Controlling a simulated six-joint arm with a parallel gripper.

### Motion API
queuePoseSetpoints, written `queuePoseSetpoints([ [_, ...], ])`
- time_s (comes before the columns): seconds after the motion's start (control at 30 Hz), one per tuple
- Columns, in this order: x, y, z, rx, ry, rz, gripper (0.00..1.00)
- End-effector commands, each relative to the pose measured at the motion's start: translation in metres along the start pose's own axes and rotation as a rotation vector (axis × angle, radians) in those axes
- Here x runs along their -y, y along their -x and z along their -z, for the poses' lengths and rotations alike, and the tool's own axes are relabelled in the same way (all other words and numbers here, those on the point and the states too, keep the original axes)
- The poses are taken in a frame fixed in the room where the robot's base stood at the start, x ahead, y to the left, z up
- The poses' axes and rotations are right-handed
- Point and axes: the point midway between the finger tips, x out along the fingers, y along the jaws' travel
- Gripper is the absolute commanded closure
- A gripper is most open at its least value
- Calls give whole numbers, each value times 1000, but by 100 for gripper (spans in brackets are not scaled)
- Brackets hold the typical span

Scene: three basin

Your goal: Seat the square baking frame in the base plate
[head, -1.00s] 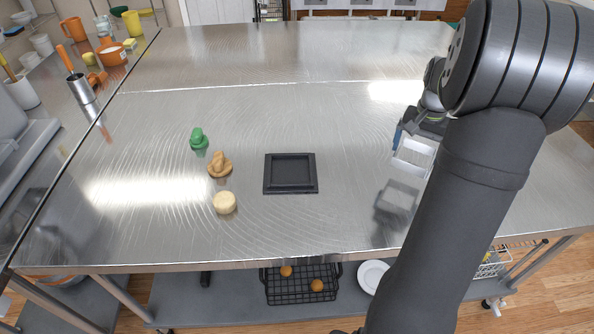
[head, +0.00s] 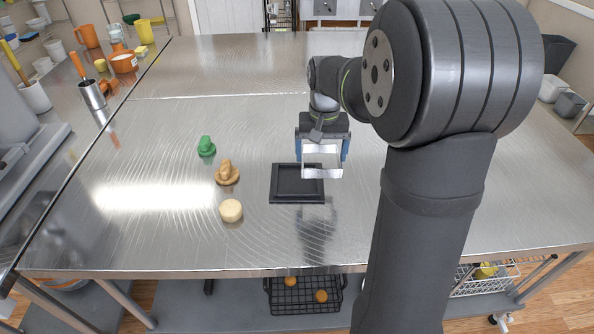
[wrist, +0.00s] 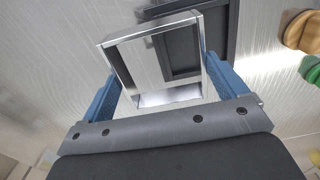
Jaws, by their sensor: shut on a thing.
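The square baking frame (head: 323,175) is a thin-walled, shiny metal square, open through the middle. My gripper (head: 322,150) is shut on it, with a blue finger on each of two opposite sides; the wrist view also shows the frame (wrist: 125,48) between the fingers. The base plate (head: 283,198) is a dark square tray with a raised rim, lying flat on the steel table. The frame is held above the table, over the plate's right part in the head view. In the wrist view the plate (wrist: 232,30) lies beyond the frame, offset and partly hidden by it.
Left of the plate on the steel table (head: 150,230) stand a green knobbed piece (head: 206,147), a tan wooden knobbed piece (head: 227,173) and a pale round piece (head: 231,211). The table's front and right areas are clear. Utensils and bowls stand on the far-left counter.

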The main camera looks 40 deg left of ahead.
Motion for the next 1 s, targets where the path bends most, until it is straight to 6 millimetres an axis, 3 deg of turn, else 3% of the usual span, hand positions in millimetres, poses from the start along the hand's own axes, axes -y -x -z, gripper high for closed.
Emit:
queuePoseSetpoints([
  [0.1, 27, -17, 10, 1, 4, 0, 35],
  [0.33, 58, -36, 21, -1, 0, 0, 35],
  [0.5, 61, -45, 22, -1, -2, 0, 35],
  [0.73, 60, -76, 22, 0, -2, 0, 35],
  [1.0, 60, -78, 22, -2, -2, 0, 35],
])
